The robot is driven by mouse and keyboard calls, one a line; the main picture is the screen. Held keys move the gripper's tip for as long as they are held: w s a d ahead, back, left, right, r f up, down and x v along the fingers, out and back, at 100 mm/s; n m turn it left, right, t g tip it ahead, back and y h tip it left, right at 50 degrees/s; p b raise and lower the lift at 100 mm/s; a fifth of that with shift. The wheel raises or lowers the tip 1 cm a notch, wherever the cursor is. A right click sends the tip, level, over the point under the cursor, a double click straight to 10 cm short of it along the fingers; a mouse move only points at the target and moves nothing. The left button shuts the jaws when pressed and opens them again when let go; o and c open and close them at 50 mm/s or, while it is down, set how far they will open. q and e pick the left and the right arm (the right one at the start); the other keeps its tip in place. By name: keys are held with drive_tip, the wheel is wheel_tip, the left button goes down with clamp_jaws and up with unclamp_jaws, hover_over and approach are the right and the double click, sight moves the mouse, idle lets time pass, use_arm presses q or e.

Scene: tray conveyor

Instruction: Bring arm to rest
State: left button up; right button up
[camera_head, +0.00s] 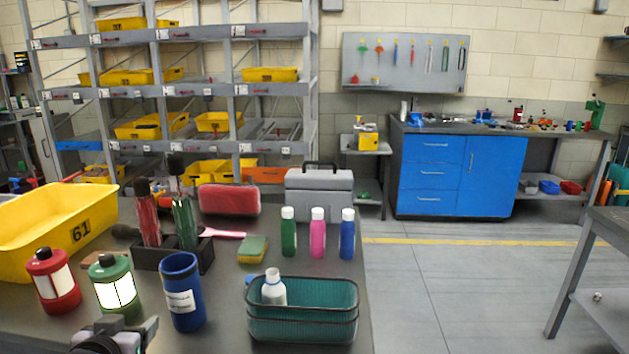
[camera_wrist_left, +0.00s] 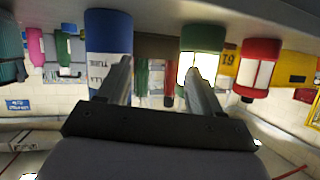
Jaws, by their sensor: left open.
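That view appears upside down. The blue labelled cup (camera_wrist_left: 109,48) is beyond one finger and the green lantern (camera_wrist_left: 202,42) beyond the other. Both stand apart from each other on the table. My right gripper is in neither view.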

use_arm(q)
drive_tip(key=s+d+f+m+g+h, duration=0.1)
drive_tip(key=s+d+f+g, duration=0.25)
drive_tip(key=s, duration=0.65)
drive_tip(key=s+d+f+m+g+h, duration=0.1)
drive_tip(key=s+d+f+g, duration=0.3)
drive_tip(key=s, duration=0.6)
drive_tip(key=s+d+f+m+g+h, duration=0.1)
drive_tip(key=s+d+f+g, duration=0.1)
drive_tip(key=s+f, duration=0.6)
drive_tip(key=w+d+f+t+h, duration=0.1)
drive_tip(key=w+d+f+t, duration=0.1)
drive_tip(key=w+f+t, duration=0.2)
wheel_tip(320, 180, down, 2)
drive_tip(key=t, duration=0.3)
drive_tip(key=shift+d+h+p, duration=0.3)
drive_tip(key=shift+d, duration=0.1)
